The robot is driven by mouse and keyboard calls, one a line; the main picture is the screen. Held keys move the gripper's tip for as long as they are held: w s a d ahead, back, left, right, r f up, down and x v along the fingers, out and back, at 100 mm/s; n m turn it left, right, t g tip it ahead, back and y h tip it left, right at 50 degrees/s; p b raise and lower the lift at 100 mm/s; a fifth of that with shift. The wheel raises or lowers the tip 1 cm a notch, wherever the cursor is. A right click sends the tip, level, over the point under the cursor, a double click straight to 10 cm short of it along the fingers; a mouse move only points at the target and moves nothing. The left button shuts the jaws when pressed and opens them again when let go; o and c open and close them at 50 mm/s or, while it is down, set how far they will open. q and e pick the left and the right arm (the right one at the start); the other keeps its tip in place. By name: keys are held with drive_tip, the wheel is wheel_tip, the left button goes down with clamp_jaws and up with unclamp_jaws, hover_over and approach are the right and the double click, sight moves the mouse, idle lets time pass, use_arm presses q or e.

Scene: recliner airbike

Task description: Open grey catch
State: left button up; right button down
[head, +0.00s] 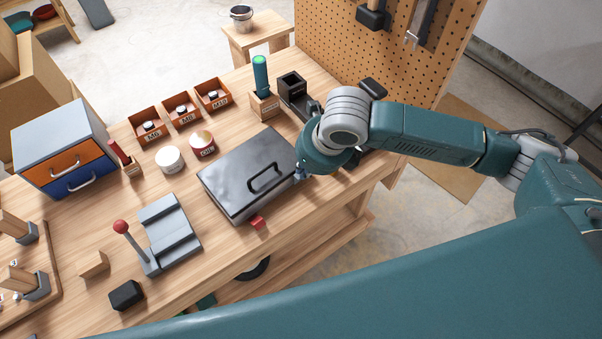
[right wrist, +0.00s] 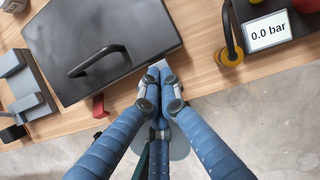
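A dark grey metal case (head: 245,170) with a black handle (head: 265,178) lies closed on the workbench; the case also shows in the right wrist view (right wrist: 70,35). A red catch (head: 257,222) sticks out from its front edge, and it also shows in the right wrist view (right wrist: 98,107). My right gripper (right wrist: 159,74) is at the front edge, by the case's right corner, with its fingertips together. A small grey piece at the fingertips may be the grey catch, mostly hidden by them. I cannot tell whether they grip it. My left gripper is out of view.
A grey fixture with a red-knobbed lever (head: 121,227) stands left of the case. Cans (head: 170,159) and orange bins (head: 181,110) stand behind it. A "0.0 bar" display (right wrist: 268,30) and brass fitting (right wrist: 230,57) are right of my right gripper. Open floor lies in front.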

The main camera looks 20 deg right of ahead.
drive_tip(key=shift+f, duration=0.3)
drive_tip(key=shift+f, duration=0.5)
drive_tip(key=shift+s+d+r+p, duration=0.2)
drive_tip(key=shift+s+d+p, duration=0.1)
drive_tip(key=shift+s+p, duration=0.15)
drive_tip(key=shift+s+d+r+p, duration=0.25)
drive_tip(key=shift+s+p, duration=0.1)
drive_tip(key=shift+s, duration=0.2)
drive_tip(key=s+p, duration=0.1)
drive_tip(key=s+d, duration=0.1)
drive_tip(key=s, duration=0.1)
drive_tip(key=s+d+r+p, duration=0.1)
drive_tip(key=shift+s+p, duration=0.15)
drive_tip(key=shift+p, duration=0.2)
